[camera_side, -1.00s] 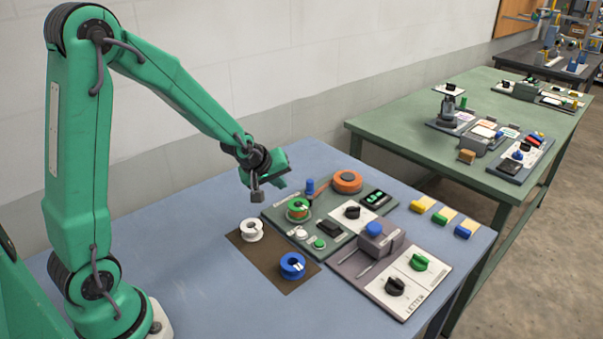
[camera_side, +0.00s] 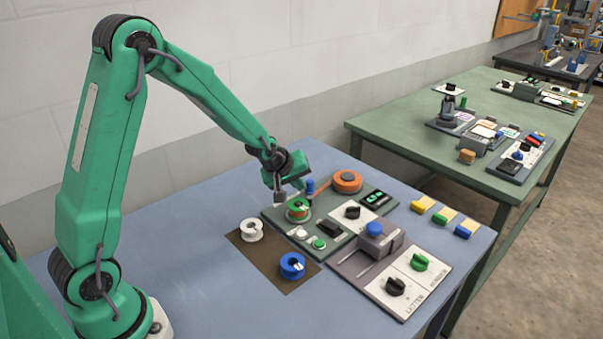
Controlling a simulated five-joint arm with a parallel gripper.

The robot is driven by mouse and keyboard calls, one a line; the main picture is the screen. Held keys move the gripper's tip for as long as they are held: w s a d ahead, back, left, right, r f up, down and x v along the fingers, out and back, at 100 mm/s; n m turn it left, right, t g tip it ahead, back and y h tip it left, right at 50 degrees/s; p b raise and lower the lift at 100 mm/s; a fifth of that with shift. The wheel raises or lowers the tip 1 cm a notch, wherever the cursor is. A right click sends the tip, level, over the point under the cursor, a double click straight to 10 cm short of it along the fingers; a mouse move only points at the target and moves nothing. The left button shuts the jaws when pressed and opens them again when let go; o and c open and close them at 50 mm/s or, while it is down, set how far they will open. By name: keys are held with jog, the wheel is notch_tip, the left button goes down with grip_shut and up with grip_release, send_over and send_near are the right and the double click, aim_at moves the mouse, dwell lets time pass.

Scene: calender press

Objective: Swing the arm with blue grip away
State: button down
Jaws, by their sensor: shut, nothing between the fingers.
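A small upright blue grip (camera_side: 310,187) stands at the back edge of the grey-green panel (camera_side: 272,216), between a green-and-orange spool and an orange roll. The arm it belongs to is too small to make out clearly. My gripper (camera_side: 284,191) is shut and empty. It hangs just left of the blue grip in the picture, above the panel's back left corner. I cannot tell whether it touches the grip.
The green-and-orange spool (camera_side: 298,209) is just below my gripper. The orange roll (camera_side: 347,181) is right of the grip. A white spool (camera_side: 251,230) and a blue spool (camera_side: 292,266) sit on a brown mat. A grey device with a blue knob (camera_side: 375,229) stands at right.

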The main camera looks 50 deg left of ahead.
jog(key=shift+w+d, duration=0.55)
jog(key=shift+d, duration=0.3)
jog(key=shift+s, duration=0.1)
jog(key=shift+s+a, duration=0.15)
jog(key=shift+s, duration=0.95)
jog(key=shift+s+r, duration=0.15)
jog(key=shift+s, duration=0.8)
jog(key=s+d+r, duration=0.3)
jog(key=s+r, duration=0.1)
jog(key=r, duration=0.3)
jog(key=shift+s+r+h, duration=0.3)
jog(key=shift+s, duration=0.1)
jog(key=shift+w, duration=0.1)
